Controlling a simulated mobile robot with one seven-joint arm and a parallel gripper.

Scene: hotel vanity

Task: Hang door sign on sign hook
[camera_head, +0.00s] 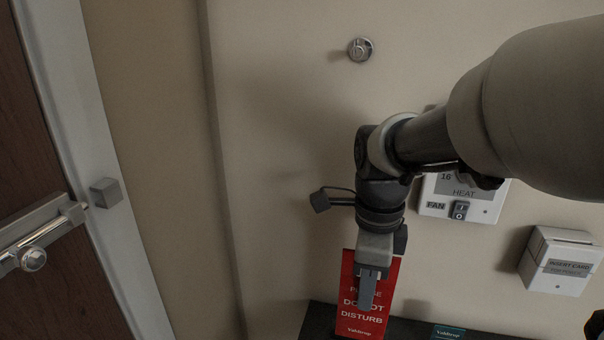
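The red door sign (376,317), lettered "DO NOT DISTURB", is upright at the bottom centre, its face toward the camera. My gripper (367,292) points down at the sign's upper half. One grey finger lies in front of the sign's face. The other finger is not visible, so whether they are shut on the sign cannot be told. The sign's top edge is beside the gripper body, and its lower end overlaps the dark surface. A small round metal hook (361,49) is on the wall, well above the gripper, with nothing on it.
A thermostat panel (433,209) is on the wall, partly behind my arm. A white card box (560,262) is at right. A dark surface (320,318) at the bottom bears a small teal card (448,332). Wall around the hook is clear.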

